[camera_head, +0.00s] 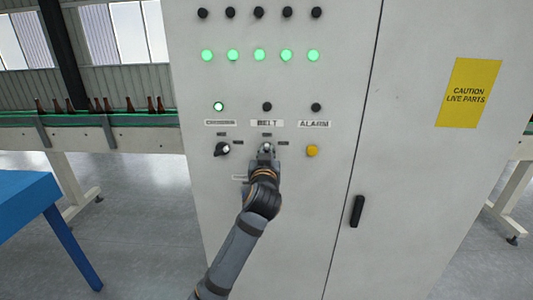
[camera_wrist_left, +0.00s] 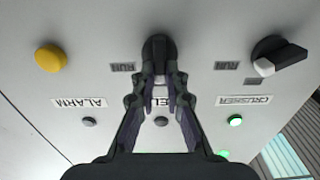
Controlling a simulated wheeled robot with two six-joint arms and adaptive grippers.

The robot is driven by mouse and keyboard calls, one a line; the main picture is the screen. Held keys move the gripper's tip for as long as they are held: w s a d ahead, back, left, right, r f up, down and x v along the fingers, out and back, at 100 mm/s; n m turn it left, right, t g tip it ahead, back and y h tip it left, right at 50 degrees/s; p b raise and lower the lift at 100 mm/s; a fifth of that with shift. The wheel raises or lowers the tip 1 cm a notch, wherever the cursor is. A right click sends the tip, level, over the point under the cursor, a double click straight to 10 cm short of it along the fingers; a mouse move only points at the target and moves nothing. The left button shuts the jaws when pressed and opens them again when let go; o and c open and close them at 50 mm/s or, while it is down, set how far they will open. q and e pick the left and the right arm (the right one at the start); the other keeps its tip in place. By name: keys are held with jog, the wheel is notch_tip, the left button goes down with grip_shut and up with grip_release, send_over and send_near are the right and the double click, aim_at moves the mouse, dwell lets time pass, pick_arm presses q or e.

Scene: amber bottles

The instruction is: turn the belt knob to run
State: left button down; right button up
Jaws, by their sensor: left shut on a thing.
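The black belt knob (camera_wrist_left: 158,46) sits on the grey cabinet under the BELT label (camera_head: 267,123). My left gripper (camera_head: 266,152) reaches it from below and faces the panel. In the left wrist view, which is upside down, the fingertips (camera_wrist_left: 158,75) are closed on the knob's grip. The fingers hide part of the knob, and its pointer is hard to read. A RUN mark (camera_wrist_left: 122,67) is beside the knob, on its right in the head view (camera_head: 283,143). The belt lamp (camera_head: 267,106) is dark. My right gripper is not in view.
The crusher knob (camera_head: 222,149) is left of the belt knob, its lamp (camera_head: 218,106) lit green. A yellow alarm button (camera_head: 312,151) is to the right. A cabinet door handle (camera_head: 357,211) is lower right. A blue table (camera_head: 25,205) and bottle conveyor (camera_head: 100,118) stand left.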

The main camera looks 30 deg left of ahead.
pick_arm(q)
jog(key=shift+r+m+p, duration=0.1)
jog(key=shift+m+p, duration=0.25)
jog(key=shift+m, duration=0.05)
jog(key=shift+w+d+f+m+p, duration=0.15)
jog(key=shift+m+p, duration=0.9)
jog(key=shift+m, duration=0.75)
jog(key=shift+d+f+m+p, duration=0.15)
jog(key=shift+m+p, duration=0.85)
jog(key=shift+m, duration=0.8)
jog(key=shift+w+d+m+p, duration=0.15)
jog(key=shift+m+p, duration=0.9)
jog(key=shift+m, duration=0.75)
jog(key=shift+f+m, duration=0.1)
jog(key=shift+m, duration=0.2)
